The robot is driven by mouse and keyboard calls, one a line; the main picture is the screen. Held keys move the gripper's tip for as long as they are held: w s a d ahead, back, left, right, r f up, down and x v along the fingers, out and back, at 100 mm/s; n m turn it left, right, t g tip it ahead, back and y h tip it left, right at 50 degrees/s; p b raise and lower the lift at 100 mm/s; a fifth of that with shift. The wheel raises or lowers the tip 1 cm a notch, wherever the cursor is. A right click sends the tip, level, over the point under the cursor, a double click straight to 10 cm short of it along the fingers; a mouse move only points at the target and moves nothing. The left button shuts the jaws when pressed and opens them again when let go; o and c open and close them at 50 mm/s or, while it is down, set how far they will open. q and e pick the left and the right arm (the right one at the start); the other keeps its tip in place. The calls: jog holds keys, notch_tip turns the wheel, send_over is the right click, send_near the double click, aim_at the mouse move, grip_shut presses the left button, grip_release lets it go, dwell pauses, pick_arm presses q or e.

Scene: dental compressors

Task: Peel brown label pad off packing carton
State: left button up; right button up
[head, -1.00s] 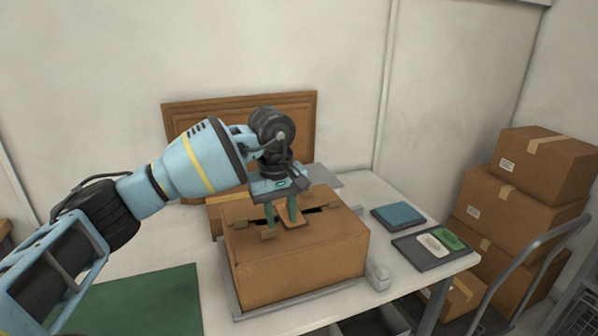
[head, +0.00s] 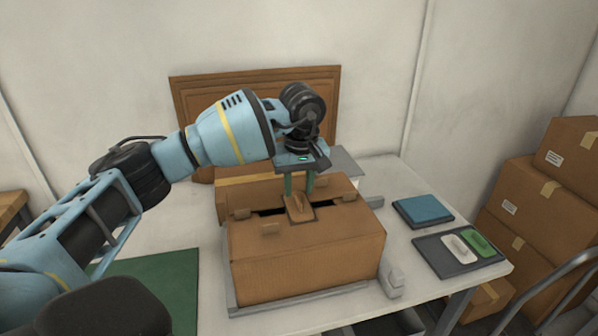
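The brown packing carton (head: 305,265) stands on the white table, with a dark slot across its top. The brown label pad (head: 299,208) is on the carton's top near the middle of the slot, with a part that looks tilted up. Small brown tabs stand beside the slot. My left gripper (head: 299,190) points down over the carton at the pad, its two green fingers visibly apart. The fingertips are partly hidden by the pad, so I cannot tell whether they touch it. My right gripper is out of view.
A second taped carton (head: 250,187) is close behind. A grey tray (head: 432,254) with a white and a green piece lies to the right, near a blue pad (head: 424,210). Stacked cartons (head: 530,200) and a trolley rail (head: 555,292) stand at the far right. A green mat (head: 165,285) lies left.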

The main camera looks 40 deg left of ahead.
aim_at(298, 197)
pick_arm(q)
jog(key=shift+w+a+f, duration=0.15)
jog(key=shift+f, duration=1.45)
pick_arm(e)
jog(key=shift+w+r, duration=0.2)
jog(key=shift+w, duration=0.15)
pick_arm(q)
jog(key=shift+c, duration=0.6)
grip_shut()
jog(key=c, duration=0.5)
grip_release()
jog(key=shift+c, duration=0.2)
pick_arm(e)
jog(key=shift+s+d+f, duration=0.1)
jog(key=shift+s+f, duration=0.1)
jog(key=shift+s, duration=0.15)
pick_arm(q)
jog(key=shift+r, duration=0.25)
grip_shut()
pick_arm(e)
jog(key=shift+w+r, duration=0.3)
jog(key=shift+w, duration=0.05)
pick_arm(q)
jog(key=shift+r+p, duration=0.4)
jog(key=shift+r, duration=0.3)
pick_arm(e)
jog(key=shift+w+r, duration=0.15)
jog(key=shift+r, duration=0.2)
